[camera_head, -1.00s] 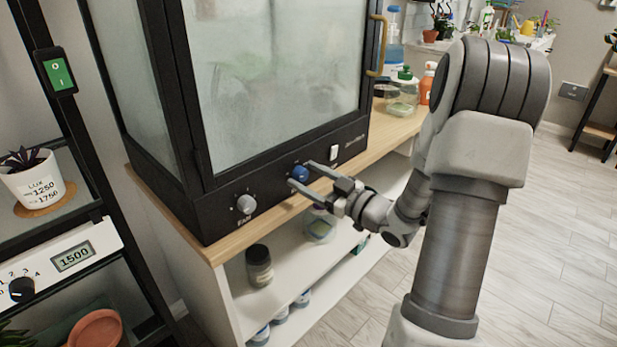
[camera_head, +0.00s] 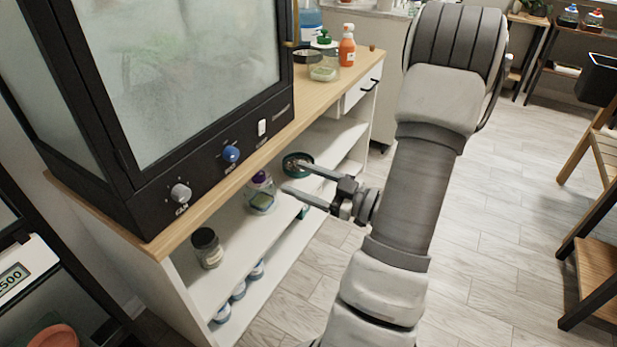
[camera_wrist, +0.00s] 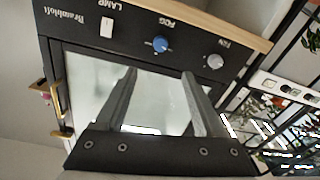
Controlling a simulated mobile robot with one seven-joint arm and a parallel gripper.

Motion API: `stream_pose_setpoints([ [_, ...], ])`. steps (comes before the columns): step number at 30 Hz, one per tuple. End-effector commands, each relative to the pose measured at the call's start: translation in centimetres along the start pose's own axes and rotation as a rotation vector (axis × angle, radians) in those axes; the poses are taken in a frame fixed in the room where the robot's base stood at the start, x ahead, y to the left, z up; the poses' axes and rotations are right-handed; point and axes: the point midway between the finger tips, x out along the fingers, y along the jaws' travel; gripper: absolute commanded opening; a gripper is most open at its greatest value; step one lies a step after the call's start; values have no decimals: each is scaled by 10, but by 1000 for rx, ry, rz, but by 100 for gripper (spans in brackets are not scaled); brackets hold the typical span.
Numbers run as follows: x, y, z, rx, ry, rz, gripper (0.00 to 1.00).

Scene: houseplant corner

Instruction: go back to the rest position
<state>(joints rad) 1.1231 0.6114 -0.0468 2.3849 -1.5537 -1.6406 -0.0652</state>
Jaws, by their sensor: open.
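My gripper (camera_head: 297,180) is open and empty in the head view. It hangs in front of the white shelf unit, below and to the right of the black cabinet's control panel. In the wrist view my gripper (camera_wrist: 155,78) shows two spread fingers with nothing between them. The blue FOG knob (camera_head: 231,154) and the grey FAN knob (camera_head: 180,193) are on the panel, apart from my fingers. The wrist view also shows the blue knob (camera_wrist: 160,44), the grey knob (camera_wrist: 215,61) and the white LAMP switch (camera_wrist: 106,27).
The black glass cabinet (camera_head: 128,187) stands on a wood top (camera_head: 167,238). A dark-lidded jar (camera_head: 207,248) and a purple-capped container (camera_head: 261,192) sit on the shelf. An orange bottle (camera_head: 347,45) stands on the top. Open floor (camera_head: 500,230) lies to the right; a wooden stand is beyond.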

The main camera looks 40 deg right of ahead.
Motion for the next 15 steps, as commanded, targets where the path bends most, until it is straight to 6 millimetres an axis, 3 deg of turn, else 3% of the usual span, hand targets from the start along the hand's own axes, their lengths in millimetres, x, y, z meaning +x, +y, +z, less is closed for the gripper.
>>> stream_pose_setpoints([
  [5, -14, 0, 0, 0, -1, 1, 71],
  [15, -16, 0, 0, 0, 0, 0, 71],
])
